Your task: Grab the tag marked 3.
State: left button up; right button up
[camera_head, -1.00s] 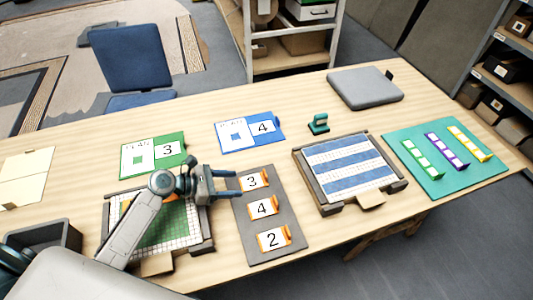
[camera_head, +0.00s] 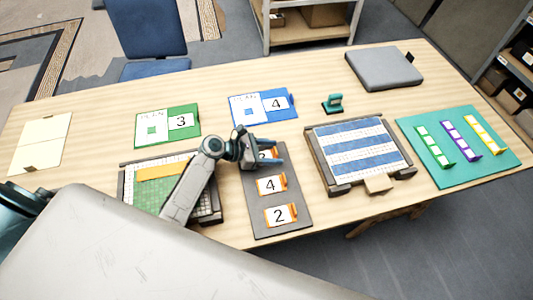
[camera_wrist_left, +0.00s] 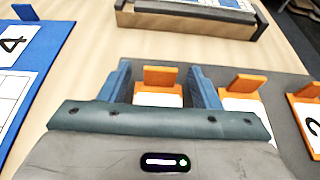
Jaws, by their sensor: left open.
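The tag marked 3 is an orange holder with a white card (camera_head: 270,154) at the far end of a grey mat (camera_head: 287,234). My left gripper (camera_head: 277,155) is open over it, hiding most of its number. In the left wrist view the tag's orange tab and white card (camera_wrist_left: 161,97) sit between the two open blue fingers (camera_wrist_left: 158,78), with a gap on each side. Whether the fingers reach down to the mat is hard to tell. The tags marked 4 (camera_head: 271,185) and 2 (camera_head: 280,215) lie nearer on the same mat. My right gripper is not in view.
A blue plan card marked 4 (camera_head: 245,111) and a green one marked 3 (camera_head: 153,130) lie behind. A green mosaic frame (camera_head: 140,197) is left of the mat, a blue-striped one (camera_head: 357,152) right. A small teal object (camera_head: 332,104) stands behind.

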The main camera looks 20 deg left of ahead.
pick_arm(q)
jog(key=shift+x, duration=0.9)
grip_shut()
jog(key=shift+a+r, duration=0.1)
